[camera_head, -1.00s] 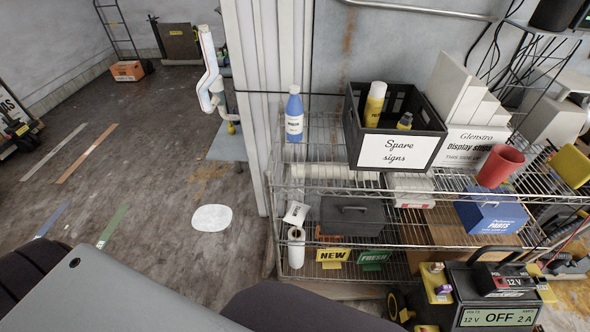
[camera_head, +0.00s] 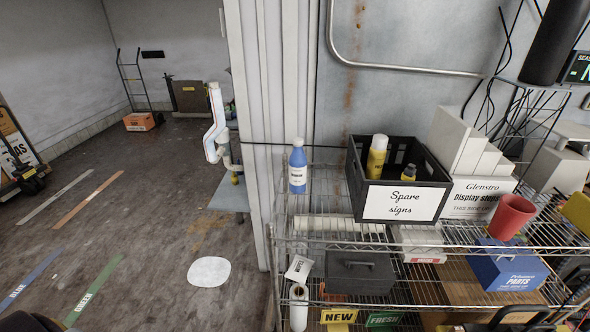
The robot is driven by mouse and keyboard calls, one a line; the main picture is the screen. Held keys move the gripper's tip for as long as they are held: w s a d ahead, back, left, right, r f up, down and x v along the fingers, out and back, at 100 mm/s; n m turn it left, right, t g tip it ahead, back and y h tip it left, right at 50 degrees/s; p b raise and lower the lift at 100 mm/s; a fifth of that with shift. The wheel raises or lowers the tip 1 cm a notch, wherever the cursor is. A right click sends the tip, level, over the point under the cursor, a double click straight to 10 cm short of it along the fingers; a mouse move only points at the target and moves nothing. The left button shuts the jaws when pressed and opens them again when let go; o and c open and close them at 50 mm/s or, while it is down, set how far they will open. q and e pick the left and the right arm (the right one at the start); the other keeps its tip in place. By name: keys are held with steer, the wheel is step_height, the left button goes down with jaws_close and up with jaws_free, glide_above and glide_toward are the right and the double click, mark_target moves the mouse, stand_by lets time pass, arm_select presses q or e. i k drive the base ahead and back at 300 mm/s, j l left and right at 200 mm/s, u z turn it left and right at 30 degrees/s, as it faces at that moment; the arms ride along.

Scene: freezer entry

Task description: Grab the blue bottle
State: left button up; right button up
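The blue bottle (camera_head: 298,170) stands upright at the left end of the wire rack's top shelf (camera_head: 335,207).
Yellow bottles (camera_head: 377,158) stand in the crate. White display steps (camera_head: 470,150) and a red cup (camera_head: 511,216) are to its right. A ribbed wall post (camera_head: 262,110) rises close to the shelf's left end. The floor at left is mostly clear, with a white patch (camera_head: 209,271).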

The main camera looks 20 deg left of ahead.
mark_target(297, 164)
steer(key=j+u, duration=0.2)
steer(key=u, duration=0.35)
steer(key=i+u, duration=0.15)
